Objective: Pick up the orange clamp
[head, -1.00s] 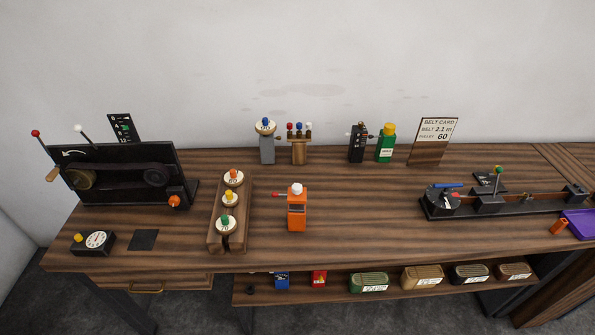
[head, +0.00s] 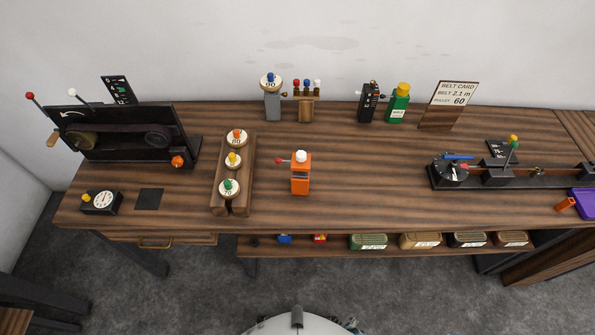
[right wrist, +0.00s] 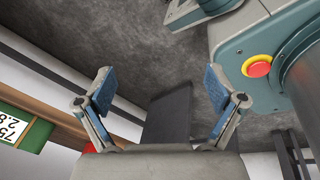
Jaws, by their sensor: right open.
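An orange upright device (head: 301,178) with a white knob on top and a red-tipped lever at its left stands on the middle of the wooden table in the head view; I take it for the orange clamp. A smaller orange piece (head: 565,204) lies by the purple tray at the right end. My right gripper (right wrist: 160,92) shows in the right wrist view, its two blue-padded fingers spread wide with nothing between them. It is not in the head view, and the clamp is not in the wrist view. My left gripper is in neither view.
Left of the clamp is a wooden rack (head: 231,202) with several knobbed discs. A black belt machine (head: 120,140) stands at the left. A black bench device (head: 497,178) and the purple tray (head: 583,203) are at the right.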

